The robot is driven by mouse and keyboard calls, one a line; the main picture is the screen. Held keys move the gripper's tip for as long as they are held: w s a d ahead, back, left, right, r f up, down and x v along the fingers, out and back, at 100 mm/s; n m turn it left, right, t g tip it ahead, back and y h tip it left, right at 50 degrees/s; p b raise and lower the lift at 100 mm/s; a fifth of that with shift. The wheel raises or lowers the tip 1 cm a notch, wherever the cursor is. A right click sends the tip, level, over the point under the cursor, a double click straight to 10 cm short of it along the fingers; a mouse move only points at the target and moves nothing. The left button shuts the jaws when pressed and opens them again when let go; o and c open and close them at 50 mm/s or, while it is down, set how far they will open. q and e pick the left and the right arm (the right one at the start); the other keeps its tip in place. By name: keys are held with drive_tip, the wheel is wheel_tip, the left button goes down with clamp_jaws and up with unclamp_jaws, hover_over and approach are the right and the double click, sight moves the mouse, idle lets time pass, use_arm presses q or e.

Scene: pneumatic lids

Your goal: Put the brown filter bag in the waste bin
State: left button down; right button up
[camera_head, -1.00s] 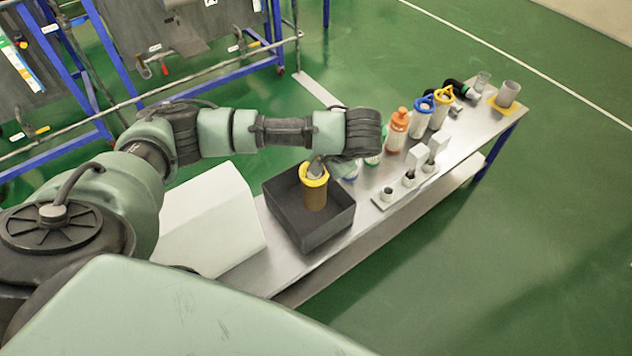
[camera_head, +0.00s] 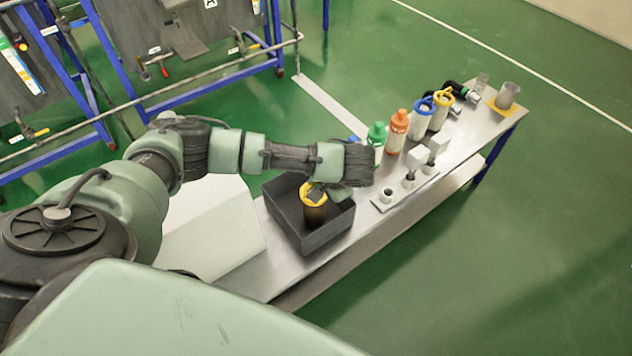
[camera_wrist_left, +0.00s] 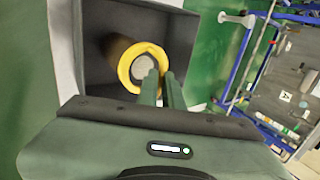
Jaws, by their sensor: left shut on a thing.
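The brown filter bag (camera_head: 314,215) has a yellow ring at its top. It hangs upright within the dark grey open waste bin (camera_head: 330,236), its ring near rim height in the head view. My left gripper (camera_head: 317,192) is shut on the yellow ring from above. In the left wrist view the yellow ring (camera_wrist_left: 125,68) shows against the bin's dark interior (camera_wrist_left: 95,35), with my left fingers (camera_wrist_left: 160,88) at its edge. Whether the bag's bottom touches the bin floor is hidden. My right gripper is not in view.
The bin stands on a long metal bench (camera_head: 268,285). Bags with green (camera_head: 377,133), orange (camera_head: 399,120), blue and yellow tops stand farther along it, near small white fittings (camera_head: 438,143). A white block-like surface (camera_head: 215,225) lies left of the bin. Blue-framed racks stand behind.

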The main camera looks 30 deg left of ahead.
use_arm(q)
drive_tip(key=c, duration=1.6)
unclamp_jaws()
drive_tip(key=shift+f, duration=0.1)
drive_tip(key=shift+o, duration=0.2)
drive_tip(key=p+v, duration=0.1)
drive_tip(key=v, duration=1.1)
drive_tip(key=shift+r, duration=0.2)
